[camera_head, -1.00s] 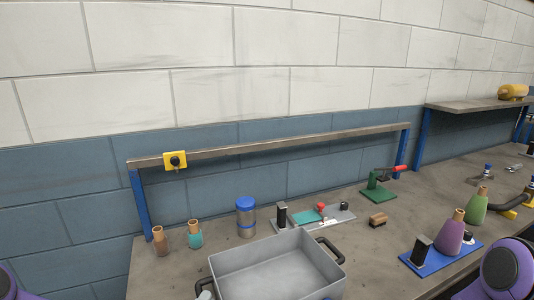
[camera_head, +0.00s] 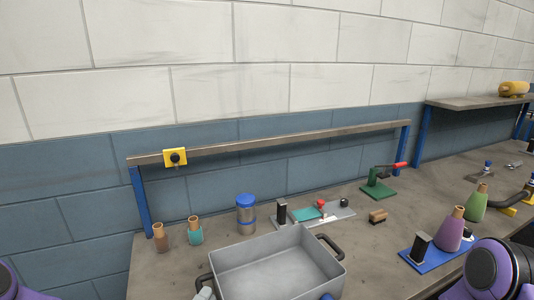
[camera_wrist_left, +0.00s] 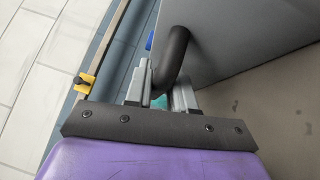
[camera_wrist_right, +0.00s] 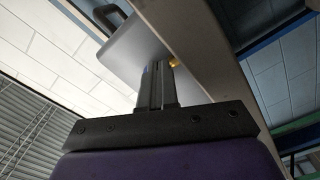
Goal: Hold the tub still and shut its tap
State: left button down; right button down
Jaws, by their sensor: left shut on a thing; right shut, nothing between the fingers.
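The grey open tub (camera_head: 277,267) stands at the front of the bench with a black handle at each side. My left gripper (camera_head: 206,293) is shut on its left handle (camera_wrist_left: 175,50); the left wrist view shows the fingers on either side of the black bar. My right gripper (camera_wrist_right: 155,88) is shut and empty, its fingertips near the tub (camera_wrist_right: 138,45) in the right wrist view. A small brass-yellow part (camera_wrist_right: 173,62), perhaps of the tap, shows beside those tips. A blue piece (camera_head: 327,297) shows at the tub's front edge; I cannot tell whether it is the tap's.
Behind the tub stand a blue-lidded jar (camera_head: 246,214), two small bottles and a plate with a red knob (camera_head: 321,204). To the right are a green clamp (camera_head: 378,186), a brown block (camera_head: 378,217) and a purple bottle (camera_head: 450,232) on a blue base.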

jog(key=v, duration=0.6)
jog(key=shift+w+a+r+n+y, duration=0.15)
jog(key=shift+w+r+n, duration=0.4)
jog(key=shift+w+n, duration=0.6)
jog(key=shift+w+a+r+n+y, duration=0.1)
jog(key=shift+w+a+r+n, duration=0.35)
jog(key=shift+w+n, duration=0.7)
jog(key=shift+w+a+r+n+y, duration=0.1)
jog(key=shift+w+r+n, duration=0.7)
jog(key=shift+w, duration=0.55)
jog(key=shift+f, duration=0.15)
jog(key=shift+s+a+f, duration=0.25)
jog(key=shift+s+a, duration=0.05)
jog(key=shift+a, duration=0.1)
jog(key=shift+f, duration=0.2)
